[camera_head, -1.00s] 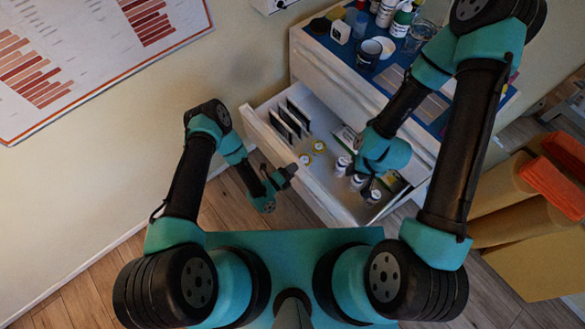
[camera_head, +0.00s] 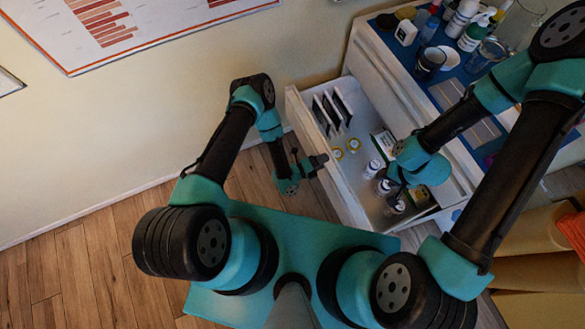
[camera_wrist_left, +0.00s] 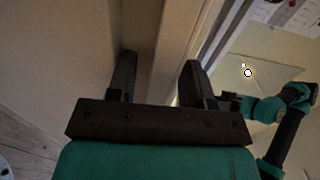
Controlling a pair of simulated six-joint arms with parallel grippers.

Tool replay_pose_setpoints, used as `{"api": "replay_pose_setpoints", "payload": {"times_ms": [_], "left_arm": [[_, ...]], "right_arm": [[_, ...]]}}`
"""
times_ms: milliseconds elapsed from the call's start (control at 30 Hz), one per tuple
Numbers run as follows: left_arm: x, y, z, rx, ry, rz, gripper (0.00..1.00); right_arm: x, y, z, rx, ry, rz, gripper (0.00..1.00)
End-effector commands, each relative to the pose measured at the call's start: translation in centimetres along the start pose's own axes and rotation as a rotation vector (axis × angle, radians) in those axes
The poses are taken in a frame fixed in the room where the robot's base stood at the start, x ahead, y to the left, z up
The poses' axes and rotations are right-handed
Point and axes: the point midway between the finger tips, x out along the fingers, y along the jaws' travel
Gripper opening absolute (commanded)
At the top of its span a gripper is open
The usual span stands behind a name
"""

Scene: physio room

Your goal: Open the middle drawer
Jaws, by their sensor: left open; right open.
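A white drawer (camera_head: 350,203) stands pulled out of the white cabinet (camera_head: 385,76) in the head view, with a closed front panel above it. I cannot tell for sure whether it is the middle one. Inside are dark upright dividers, yellow-topped items and several white bottles. My left gripper (camera_head: 316,163) is open just outside the drawer's front panel, near its middle. In the left wrist view, its two dark fingers (camera_wrist_left: 157,82) are apart, with a pale panel edge beyond and between them; contact is unclear. My right gripper (camera_head: 396,192) is open over the drawer's inside, partly hidden by its own wrist.
Tan rolls (camera_head: 535,235) and an orange item (camera_head: 574,232) lie at right. A wall chart (camera_head: 100,30) hangs at upper left. The wooden floor (camera_head: 110,240) at left is clear.

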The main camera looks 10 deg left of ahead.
Motion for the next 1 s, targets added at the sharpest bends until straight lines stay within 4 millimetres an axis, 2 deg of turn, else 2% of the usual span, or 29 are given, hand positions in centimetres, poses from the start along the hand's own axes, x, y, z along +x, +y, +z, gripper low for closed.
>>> {"api": "replay_pose_setpoints", "payload": {"times_ms": [1000], "left_arm": [[-11.2, 0.0, 0.1, -0.002, -0.005, 0.002, 0.47]], "right_arm": [[0.0, 0.0, 0.0, 0.000, 0.000, 0.000, 0.43]]}}
